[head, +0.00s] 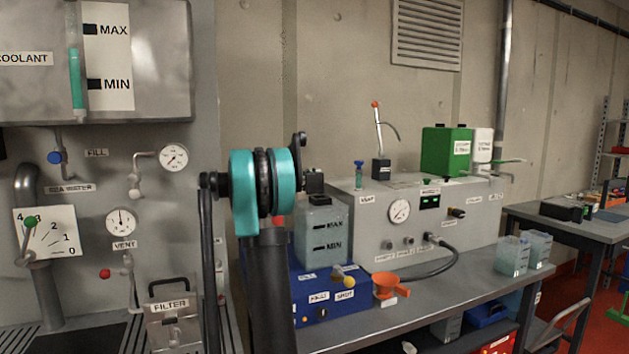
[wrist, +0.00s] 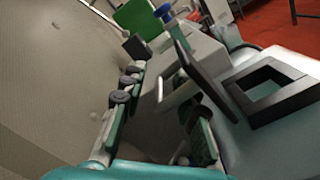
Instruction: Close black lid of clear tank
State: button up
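The clear tank (head: 322,238), with MAX and MIN marks, stands on a blue box. Its black lid (head: 314,182) stands up open at the top. In the wrist view the lid (wrist: 205,78) is a dark tilted plate beside the square black neck (wrist: 270,90) of the pale tank (wrist: 275,140). My gripper (wrist: 155,88) is open, with a visible gap between its fingers. The lid is just right of the right finger; I cannot tell whether they touch. In the head view my teal arm joint hides most of the gripper, left of the tank.
A grey console (head: 420,222) with a gauge stands right of the tank, carrying a green box (head: 447,150). An orange funnel (head: 386,286) and yellow-knobbed valve are in front. The grey panel with pipes (head: 110,215) is at left. Small clear containers (head: 512,255) stand at the bench's right.

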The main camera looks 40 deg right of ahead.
jog(key=shift+c, duration=0.5)
grip_shut()
